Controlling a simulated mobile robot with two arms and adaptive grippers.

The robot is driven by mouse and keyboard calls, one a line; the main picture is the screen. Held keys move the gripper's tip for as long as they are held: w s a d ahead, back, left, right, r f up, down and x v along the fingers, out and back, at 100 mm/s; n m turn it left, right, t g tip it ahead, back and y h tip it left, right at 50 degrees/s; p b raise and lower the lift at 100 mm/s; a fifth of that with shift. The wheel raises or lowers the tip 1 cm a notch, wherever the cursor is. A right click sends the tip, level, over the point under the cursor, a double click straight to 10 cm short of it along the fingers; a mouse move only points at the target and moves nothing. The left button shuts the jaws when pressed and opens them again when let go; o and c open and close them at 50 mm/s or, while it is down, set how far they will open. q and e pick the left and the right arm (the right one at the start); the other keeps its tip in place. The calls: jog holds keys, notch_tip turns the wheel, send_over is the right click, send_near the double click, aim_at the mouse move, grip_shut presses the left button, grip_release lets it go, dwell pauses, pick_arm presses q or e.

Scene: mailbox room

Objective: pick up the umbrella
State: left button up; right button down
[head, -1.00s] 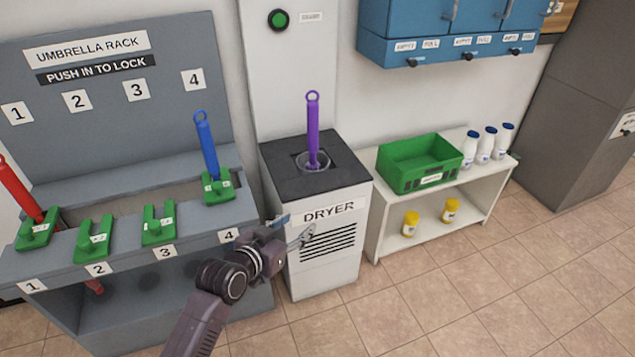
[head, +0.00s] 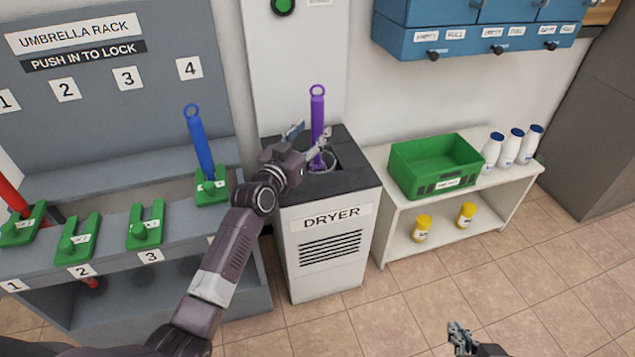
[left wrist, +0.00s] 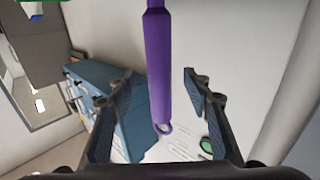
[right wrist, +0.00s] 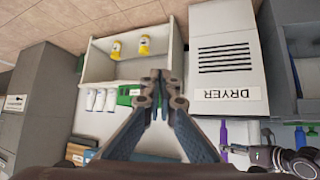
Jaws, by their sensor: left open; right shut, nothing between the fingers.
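A purple umbrella (head: 317,112) stands upright in the round opening on top of the dryer (head: 328,265), its ring at the top. My left gripper (head: 309,136) is open at the umbrella. In the left wrist view the purple shaft (left wrist: 159,70) passes between the spread fingers (left wrist: 158,88), with gaps on both sides. The umbrella's lower part is hidden inside the dryer. My right gripper (head: 457,330) is low at the bottom of the head view. In the right wrist view its fingertips (right wrist: 159,80) are together and empty.
A grey umbrella rack (head: 90,180) on the left holds a blue umbrella (head: 198,140) in slot 4 and a red one (head: 12,195) in slot 1. Right of the dryer, a white shelf (head: 385,180) carries a green crate (head: 435,165) and bottles. Blue cabinets (head: 480,30) hang above.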

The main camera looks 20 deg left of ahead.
aim_at(314, 128)
pick_arm(q)
jog(key=w, duration=0.2)
jog(key=w+b, duration=0.1)
jog(key=shift+d, duration=0.25)
jog(key=shift+w, duration=0.2)
pick_arm(e)
jog(key=w+a+r+t+y, duration=0.1)
jog(key=w+a+r+t, duration=0.1)
jog(key=w+r+t, duration=0.1)
notch_tip(314, 128, up, 2)
jog(key=shift+w+r, duration=0.1)
jog(key=shift+w, duration=0.6)
pick_arm(q)
grip_shut()
jog(key=shift+r, duration=0.1)
